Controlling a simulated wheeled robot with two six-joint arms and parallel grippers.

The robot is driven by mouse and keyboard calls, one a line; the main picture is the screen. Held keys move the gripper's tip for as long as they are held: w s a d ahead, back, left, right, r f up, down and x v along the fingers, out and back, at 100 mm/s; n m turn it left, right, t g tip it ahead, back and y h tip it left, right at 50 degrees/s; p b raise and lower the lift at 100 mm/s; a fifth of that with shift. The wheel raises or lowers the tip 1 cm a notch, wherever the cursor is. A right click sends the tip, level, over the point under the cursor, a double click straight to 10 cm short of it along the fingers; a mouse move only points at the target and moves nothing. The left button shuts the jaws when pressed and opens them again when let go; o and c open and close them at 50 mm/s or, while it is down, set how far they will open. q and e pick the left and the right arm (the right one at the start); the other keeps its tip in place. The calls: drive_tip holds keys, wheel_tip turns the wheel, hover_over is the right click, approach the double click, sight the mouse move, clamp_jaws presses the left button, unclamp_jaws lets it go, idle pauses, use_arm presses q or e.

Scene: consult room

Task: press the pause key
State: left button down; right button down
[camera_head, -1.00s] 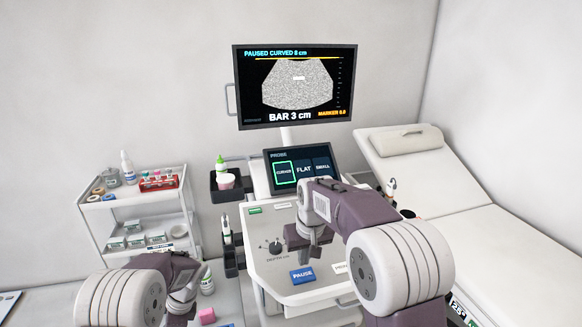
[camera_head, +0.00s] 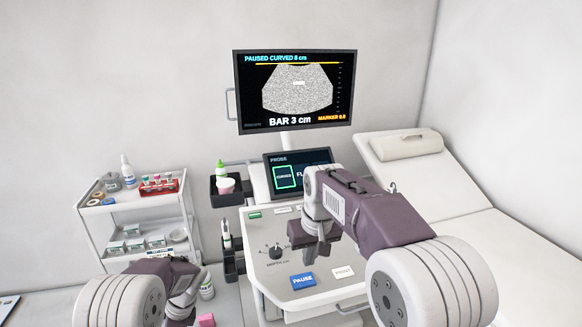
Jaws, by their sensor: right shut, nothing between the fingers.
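The blue pause key (camera_head: 303,281) lies on the front of the ultrasound console's light panel (camera_head: 270,292). The monitor (camera_head: 296,90) above reads "PAUSED CURVED 8 cm", with "BAR 3 cm" under a grey scan image. My right gripper (camera_head: 312,256) points down over the panel, behind the pause key in the picture and apart from it. It is shut and empty. My left arm (camera_head: 165,285) shows at the lower left, but its gripper's fingertips cannot be made out.
A white print key (camera_head: 343,272) is right of the pause key, and a depth knob (camera_head: 276,252) is left of my gripper. A probe touchscreen (camera_head: 285,178) stands behind. A supply trolley (camera_head: 95,214) is left, an exam couch (camera_head: 470,235) right.

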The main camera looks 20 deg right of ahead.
use_arm(q)
drive_tip(key=shift+s+f, duration=0.1)
drive_tip(key=shift+f, duration=0.05)
use_arm(e)
drive_tip(key=s+r, duration=0.1)
drive_tip(key=s, duration=0.1)
drive_tip(key=s+r, duration=0.2)
drive_tip(key=shift+s+r, duration=0.15)
drive_tip(key=shift+s, duration=0.1)
